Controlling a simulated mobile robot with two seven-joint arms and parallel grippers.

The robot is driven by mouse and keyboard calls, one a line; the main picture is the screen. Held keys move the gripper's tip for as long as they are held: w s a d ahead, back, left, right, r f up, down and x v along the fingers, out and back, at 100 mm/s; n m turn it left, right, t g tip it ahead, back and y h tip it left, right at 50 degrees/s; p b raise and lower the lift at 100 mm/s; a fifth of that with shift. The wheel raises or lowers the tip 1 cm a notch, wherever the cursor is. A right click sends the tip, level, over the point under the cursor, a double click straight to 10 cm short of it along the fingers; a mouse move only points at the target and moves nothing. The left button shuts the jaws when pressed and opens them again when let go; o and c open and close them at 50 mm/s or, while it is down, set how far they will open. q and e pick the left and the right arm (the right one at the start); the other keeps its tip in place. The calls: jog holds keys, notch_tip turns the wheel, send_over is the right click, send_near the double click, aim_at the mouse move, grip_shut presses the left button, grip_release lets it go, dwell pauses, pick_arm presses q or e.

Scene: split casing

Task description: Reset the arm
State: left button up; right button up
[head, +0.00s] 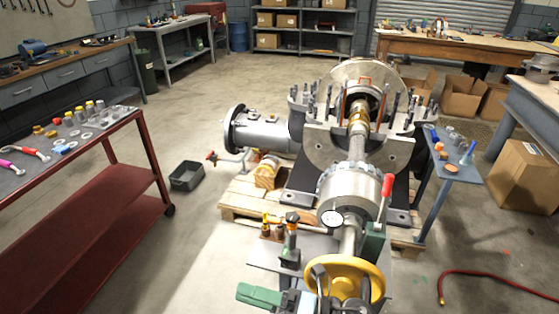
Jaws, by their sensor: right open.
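My right gripper (335,284) shows small at the bottom of the head view, as dark grey parts in front of the yellow handwheel (378,273). It is open, and I see nothing held in it. I cannot tell whether it touches the wheel. My left gripper is not in view. The split casing (318,146) stands beyond the wheel with its upper side open. A shaft (357,147) runs through it toward me, and several dark studs stand up around its rim.
A red cart (90,205) with small parts stands at the left. A small blue-grey table (462,172) stands right of the casing. A dark bin (187,177) sits on the floor. A red hose (490,273) lies at the lower right. Floor left of the casing is mostly clear.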

jog(key=s+d+f+m+t+h+p, duration=0.1)
jog(key=d+f+m+t+h, duration=0.55)
jog(key=m, duration=0.55)
jog(key=s+d+f+m+t+h, duration=0.1)
jog(key=d+f+m+t+h, duration=0.6)
jog(key=m, duration=0.6)
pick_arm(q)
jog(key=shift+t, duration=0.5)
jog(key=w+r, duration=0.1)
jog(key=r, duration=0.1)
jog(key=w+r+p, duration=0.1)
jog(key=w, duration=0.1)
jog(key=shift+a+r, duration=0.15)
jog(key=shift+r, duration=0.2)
pick_arm(e)
jog(key=s+d+f+m+g+h, duration=0.2)
jog(key=s+d+f+m+g, duration=0.2)
jog(key=s, duration=0.5)
jog(key=s+d+f+m+g+h, duration=0.2)
jog(key=s+d+f+m+g, duration=0.2)
jog(key=s, duration=0.5)
jog(key=d+f+m, duration=0.2)
jog(key=d, duration=0.1)
jog(key=shift+s+d+f+g+h, duration=0.2)
jog(key=shift+d+f+g+h, duration=0.05)
jog(key=shift+d+g+h, duration=0.1)
